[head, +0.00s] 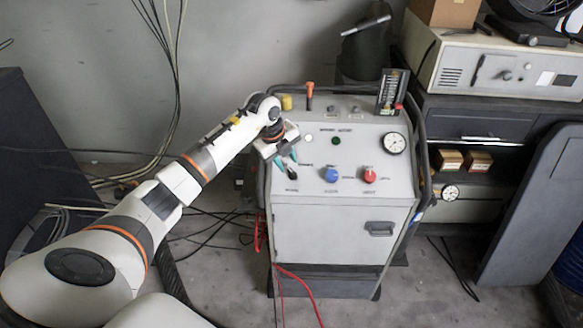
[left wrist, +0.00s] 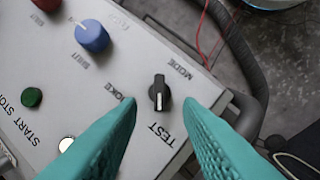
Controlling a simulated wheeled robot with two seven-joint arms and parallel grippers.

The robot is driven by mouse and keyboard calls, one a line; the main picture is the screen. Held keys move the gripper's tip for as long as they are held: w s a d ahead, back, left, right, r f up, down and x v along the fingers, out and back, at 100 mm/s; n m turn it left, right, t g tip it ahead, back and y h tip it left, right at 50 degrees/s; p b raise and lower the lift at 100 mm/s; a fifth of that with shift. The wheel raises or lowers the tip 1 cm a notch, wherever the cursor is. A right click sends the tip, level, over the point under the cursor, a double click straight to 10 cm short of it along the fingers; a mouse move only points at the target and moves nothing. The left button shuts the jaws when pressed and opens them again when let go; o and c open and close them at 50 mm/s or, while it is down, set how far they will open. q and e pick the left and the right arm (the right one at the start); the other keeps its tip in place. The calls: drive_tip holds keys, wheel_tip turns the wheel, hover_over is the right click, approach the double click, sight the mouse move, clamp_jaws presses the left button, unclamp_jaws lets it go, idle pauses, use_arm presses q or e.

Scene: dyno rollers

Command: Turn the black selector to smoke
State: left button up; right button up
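The black selector (head: 292,173) is on the sloped top panel of the grey machine (head: 330,215), at its left side. In the left wrist view the selector (left wrist: 158,93) has a white mark on its lower end, on the side of the TEST label (left wrist: 161,134). The SMOKE label (left wrist: 124,93) is partly hidden behind a finger. The MODE label (left wrist: 179,70) is at the upper right. My left gripper (head: 286,160) is open, its teal fingertips (left wrist: 160,101) on either side of the selector, with gaps visible. Contact does not show. My right gripper is not in view.
A blue knob (head: 332,175) and a red knob (head: 369,175) are right of the selector. A green button (left wrist: 32,97) is also on the panel. A gauge (head: 394,143) and a dark handrail (head: 421,150) are at the right. Red cables (head: 295,280) hang at the front.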

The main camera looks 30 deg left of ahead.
sight(291, 171)
use_arm(q)
drive_tip(key=x, duration=0.5)
drive_tip(key=c, duration=0.7)
